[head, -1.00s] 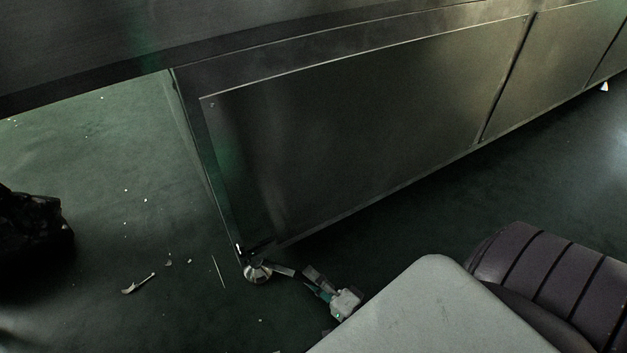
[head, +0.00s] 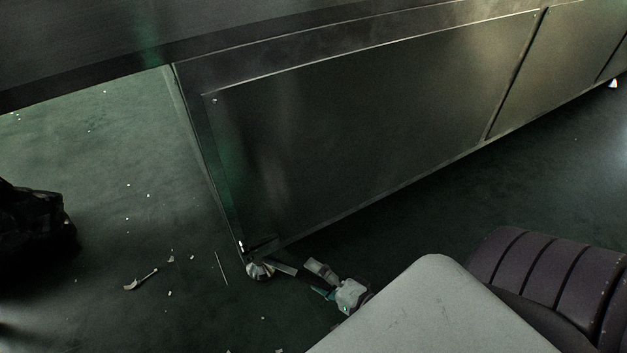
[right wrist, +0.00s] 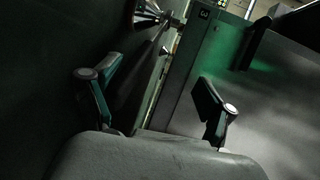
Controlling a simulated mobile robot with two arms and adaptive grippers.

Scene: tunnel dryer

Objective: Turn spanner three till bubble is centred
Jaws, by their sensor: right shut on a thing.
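In the head view the machine's near corner foot (head: 258,271) is a pale, ribbed round piece on the floor. Spanner three (head: 286,268), a thin bar, runs from beside it to the right. My right gripper (head: 322,280) is low beside the foot, shut on the spanner. In the right wrist view its two teal-and-black fingers (right wrist: 155,100) stand apart, and how they meet the spanner is hard to see. A label "3" (right wrist: 204,14) is on the corner post. The bubble cannot be made out. My left gripper is not in view.
The dark panelled machine side (head: 370,130) rises just above the gripper. A black lumpy object (head: 33,222) lies at the far left. Small pale scraps (head: 140,280) litter the green floor on the left, which is otherwise clear.

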